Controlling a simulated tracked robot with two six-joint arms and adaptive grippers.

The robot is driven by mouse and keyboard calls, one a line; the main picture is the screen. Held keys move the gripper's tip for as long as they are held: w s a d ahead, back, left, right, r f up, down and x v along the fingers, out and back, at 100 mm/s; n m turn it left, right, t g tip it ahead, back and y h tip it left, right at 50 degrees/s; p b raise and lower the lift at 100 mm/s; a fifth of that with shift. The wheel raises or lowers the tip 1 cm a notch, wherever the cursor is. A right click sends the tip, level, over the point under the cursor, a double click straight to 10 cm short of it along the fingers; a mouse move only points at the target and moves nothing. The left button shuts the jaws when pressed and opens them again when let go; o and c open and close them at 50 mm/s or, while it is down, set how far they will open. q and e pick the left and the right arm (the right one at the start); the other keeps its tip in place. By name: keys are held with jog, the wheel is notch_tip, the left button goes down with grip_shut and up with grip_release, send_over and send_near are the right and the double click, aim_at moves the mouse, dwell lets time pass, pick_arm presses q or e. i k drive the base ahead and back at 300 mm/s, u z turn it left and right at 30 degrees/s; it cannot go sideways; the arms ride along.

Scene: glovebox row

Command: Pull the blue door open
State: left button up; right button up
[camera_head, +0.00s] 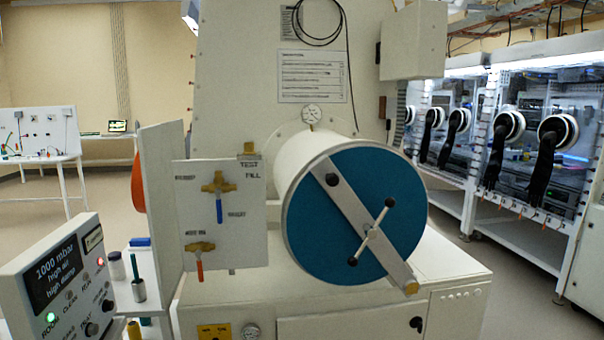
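The blue door (327,228) is a round disc on the front end of a white horizontal cylinder (301,155) in the middle of the view. It looks closed against the cylinder's rim. A grey metal bar (346,207) lies slantwise across it, from upper left to lower right. A thin T-shaped handle (371,233) with black knobs sits on the bar, tilted. A brass-coloured piece (411,288) is at the bar's lower right end. Neither of my grippers shows in this view.
A valve panel (222,240) with blue and red levers stands left of the door. A control box (64,278) reading 1000 mbar is at the lower left. Gloveboxes (520,150) with black gloves line the right. Open floor (480,265) lies at right.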

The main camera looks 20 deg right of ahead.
aim_at(346, 189)
jog(key=z, duration=0.3)
jog(key=i, duration=0.9)
jog(key=z, duration=0.7)
